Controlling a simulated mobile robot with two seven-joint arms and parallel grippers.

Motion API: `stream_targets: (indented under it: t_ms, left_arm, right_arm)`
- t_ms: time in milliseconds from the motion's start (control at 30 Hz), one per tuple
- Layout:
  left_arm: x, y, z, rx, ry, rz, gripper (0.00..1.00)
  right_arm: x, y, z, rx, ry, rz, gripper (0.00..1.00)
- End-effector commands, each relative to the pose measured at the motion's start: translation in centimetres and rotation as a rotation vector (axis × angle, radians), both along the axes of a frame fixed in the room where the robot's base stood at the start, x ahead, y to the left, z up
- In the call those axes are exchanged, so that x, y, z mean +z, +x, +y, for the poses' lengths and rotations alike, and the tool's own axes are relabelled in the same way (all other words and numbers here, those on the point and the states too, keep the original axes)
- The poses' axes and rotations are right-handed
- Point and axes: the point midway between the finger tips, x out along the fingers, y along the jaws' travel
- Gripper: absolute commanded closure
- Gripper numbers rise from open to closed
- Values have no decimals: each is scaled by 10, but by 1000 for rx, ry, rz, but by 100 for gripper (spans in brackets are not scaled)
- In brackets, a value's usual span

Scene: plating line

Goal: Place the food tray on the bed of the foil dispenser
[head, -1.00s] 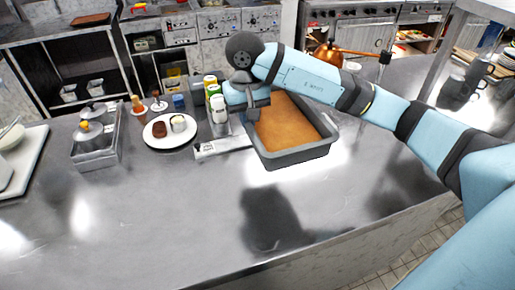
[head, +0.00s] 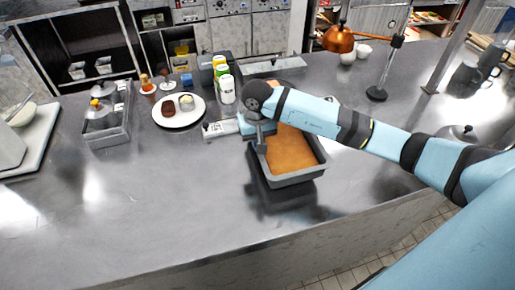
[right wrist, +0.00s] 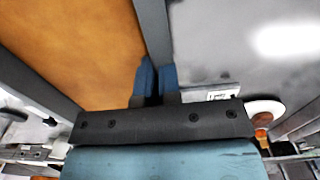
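The food tray (head: 296,178) is a dark grey rectangular pan with a flat orange-brown filling. It appears level and a little above the counter, with its shadow just below its near side. My right gripper (head: 262,147) is shut on its left wall; the right wrist view shows both blue fingertips (right wrist: 157,78) against that wall. What looks like the foil dispenser is a grey metal unit behind the tray, with a long back part (head: 272,67) and a white-labelled front bar (head: 221,129). My arm and the tray hide much of its bed. My left gripper is not in view.
Seasoning bottles (head: 222,80) stand close to the dispenser's left. A plate (head: 168,121) with small food items and a metal caddy (head: 110,130) are further left. A copper heat lamp (head: 340,38) and stand (head: 377,93) are behind right. The near counter (head: 150,215) is clear.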

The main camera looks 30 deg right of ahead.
Motion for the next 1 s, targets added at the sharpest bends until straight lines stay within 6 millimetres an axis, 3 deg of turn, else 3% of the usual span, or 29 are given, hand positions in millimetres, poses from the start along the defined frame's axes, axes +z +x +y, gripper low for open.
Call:
stream_targets:
  t_ms: [233, 633, 767, 1000]
  left_arm:
    - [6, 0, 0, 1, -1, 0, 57]
    - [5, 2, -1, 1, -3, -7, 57]
    - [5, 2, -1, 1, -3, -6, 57]
    - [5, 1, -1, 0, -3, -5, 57]
  right_arm:
    - [-33, 0, 0, -2, 1, 1, 100]
    - [-40, 0, 0, 0, 0, -1, 100]
    - [-39, -1, 0, 0, 0, 1, 71]
    - [-39, 0, 0, 0, 0, 1, 70]
